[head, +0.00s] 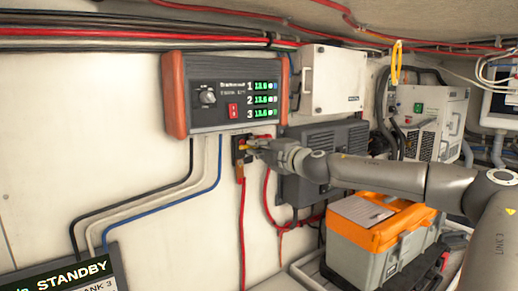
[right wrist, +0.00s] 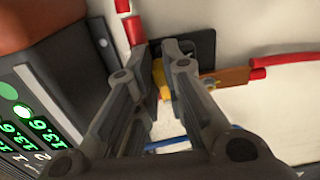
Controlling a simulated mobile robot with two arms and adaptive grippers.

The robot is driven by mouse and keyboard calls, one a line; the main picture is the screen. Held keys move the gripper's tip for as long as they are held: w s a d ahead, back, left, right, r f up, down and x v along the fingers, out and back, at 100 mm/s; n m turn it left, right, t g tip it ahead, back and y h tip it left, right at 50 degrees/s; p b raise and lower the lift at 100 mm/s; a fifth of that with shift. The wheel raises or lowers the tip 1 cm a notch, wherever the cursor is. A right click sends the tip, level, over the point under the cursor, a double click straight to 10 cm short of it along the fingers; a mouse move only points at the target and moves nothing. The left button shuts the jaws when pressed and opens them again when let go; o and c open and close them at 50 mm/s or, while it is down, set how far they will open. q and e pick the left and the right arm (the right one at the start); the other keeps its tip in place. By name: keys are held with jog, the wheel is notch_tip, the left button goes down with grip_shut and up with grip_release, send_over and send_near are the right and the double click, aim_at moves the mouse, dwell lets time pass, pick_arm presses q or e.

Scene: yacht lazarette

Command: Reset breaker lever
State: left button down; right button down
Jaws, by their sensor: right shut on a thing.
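The breaker (head: 240,158) is a small black block on the white wall, below the panel with green readouts. Red cables run into it from above and below. My right gripper (head: 252,146) reaches it from the right and is shut on its yellow lever (head: 242,148). In the right wrist view the yellow lever (right wrist: 160,76) shows between the two fingers of the gripper (right wrist: 158,52), and the black breaker body (right wrist: 203,48) lies behind the fingertips. The fingers hide part of the lever, so its exact angle cannot be told. My left gripper is not in view.
The wood-sided panel (head: 225,92) is just above the breaker. A dark finned box (head: 345,138) and a white box (head: 333,82) are on the wall to the right. An orange-lidded toolbox (head: 362,250) stands below my right arm. Cables hang around the breaker.

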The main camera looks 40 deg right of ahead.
jog(key=shift+r, duration=0.1)
jog(key=c, duration=1.5)
grip_release()
jog(key=shift+d, duration=0.1)
jog(key=s, duration=0.4)
jog(key=s+a, duration=0.1)
jog(key=s, duration=0.6)
jog(key=shift+s+a, duration=0.2)
jog(key=shift+s, duration=0.2)
jog(key=shift+f, duration=0.2)
